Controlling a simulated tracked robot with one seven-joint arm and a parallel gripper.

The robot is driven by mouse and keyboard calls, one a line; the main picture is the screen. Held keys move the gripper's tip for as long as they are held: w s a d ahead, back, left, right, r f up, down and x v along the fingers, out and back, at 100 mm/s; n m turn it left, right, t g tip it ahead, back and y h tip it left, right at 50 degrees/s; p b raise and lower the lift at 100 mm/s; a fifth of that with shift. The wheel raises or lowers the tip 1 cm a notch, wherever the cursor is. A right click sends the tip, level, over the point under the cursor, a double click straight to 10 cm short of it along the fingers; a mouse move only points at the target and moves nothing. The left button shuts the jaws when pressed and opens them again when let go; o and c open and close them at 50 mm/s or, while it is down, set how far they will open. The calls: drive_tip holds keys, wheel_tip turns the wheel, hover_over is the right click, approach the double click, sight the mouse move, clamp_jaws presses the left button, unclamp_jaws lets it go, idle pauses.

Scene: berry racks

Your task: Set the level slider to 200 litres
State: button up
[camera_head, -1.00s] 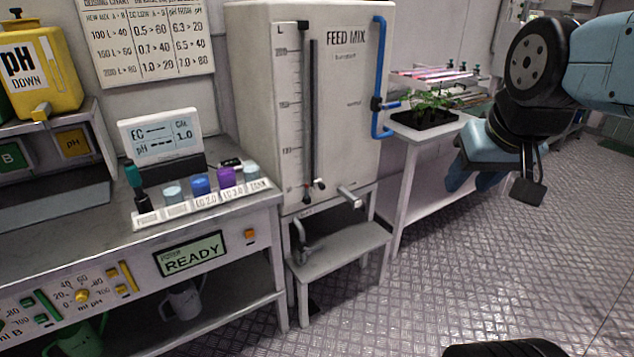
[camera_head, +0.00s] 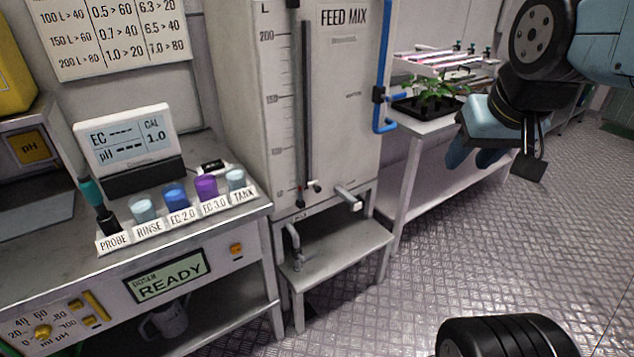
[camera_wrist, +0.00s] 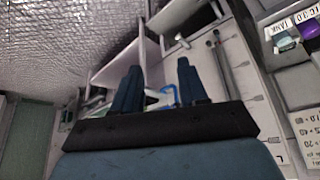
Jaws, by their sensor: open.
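The white FEED MIX tank (camera_head: 345,130) stands in the middle of the head view. Its front carries a litre scale with 200 (camera_head: 266,37) near the top and 150 lower down. A dark vertical track (camera_head: 305,110) runs beside the scale. The small slider knob (camera_head: 314,187), with a red mark beside it, sits at the track's low end, well below 150. My gripper (camera_head: 477,155) hangs open and empty to the right of the tank, apart from it. The wrist view shows its two blue fingers (camera_wrist: 158,72) spread, with the tank front (camera_wrist: 240,75) beyond at right.
A bench with a meter (camera_head: 125,140), labelled cups and a READY panel (camera_head: 168,277) stands at left. A low step (camera_head: 335,252) sits before the tank, under a protruding spout (camera_head: 349,199). A blue pipe (camera_head: 386,60) and a plant table (camera_head: 415,126) lie right. Floor at right is clear.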

drive_tip(key=shift+w+d, duration=0.2)
drive_tip(key=shift+o, duration=0.2)
